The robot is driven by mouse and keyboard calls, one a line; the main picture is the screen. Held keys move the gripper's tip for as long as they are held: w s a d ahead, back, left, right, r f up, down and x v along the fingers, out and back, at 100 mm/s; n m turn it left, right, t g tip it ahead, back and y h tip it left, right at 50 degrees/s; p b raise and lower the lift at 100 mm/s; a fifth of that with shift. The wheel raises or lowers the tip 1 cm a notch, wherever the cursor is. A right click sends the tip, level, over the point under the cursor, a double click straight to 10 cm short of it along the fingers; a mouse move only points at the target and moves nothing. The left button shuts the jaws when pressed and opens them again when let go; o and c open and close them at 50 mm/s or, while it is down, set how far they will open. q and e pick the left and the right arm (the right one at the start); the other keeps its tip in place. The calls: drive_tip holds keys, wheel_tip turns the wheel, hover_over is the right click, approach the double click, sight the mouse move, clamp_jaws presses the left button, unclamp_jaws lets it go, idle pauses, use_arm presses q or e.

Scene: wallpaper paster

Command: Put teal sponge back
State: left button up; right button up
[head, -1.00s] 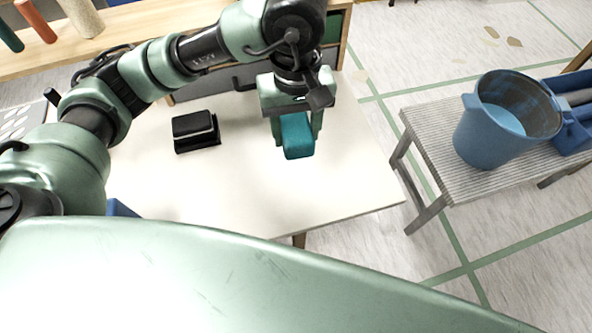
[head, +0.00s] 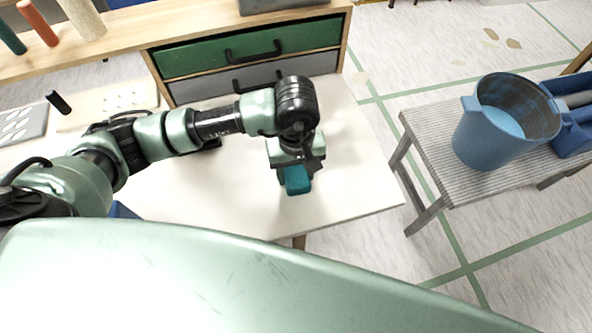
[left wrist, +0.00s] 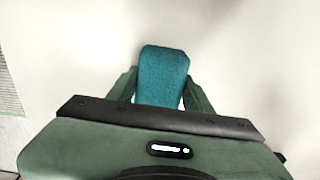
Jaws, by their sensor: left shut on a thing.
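The teal sponge (head: 296,180) is in my left gripper (head: 296,168), over the front right part of the white table (head: 345,180). In the left wrist view the teal sponge (left wrist: 163,75) sits between the two green fingers of the left gripper (left wrist: 160,88), which touch its sides. The sponge's far end sticks out past the fingers, and its near end is hidden by the gripper body. I cannot tell whether it touches the table top. My right gripper is not in view.
A dark block on the table is mostly hidden behind my left arm. A drawer cabinet (head: 240,62) stands behind the table. A blue bucket (head: 500,120) stands on a grey slatted bench (head: 430,140) at the right. The table's right side is clear.

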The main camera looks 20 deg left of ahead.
use_arm(q)
drive_tip(key=o, duration=1.4)
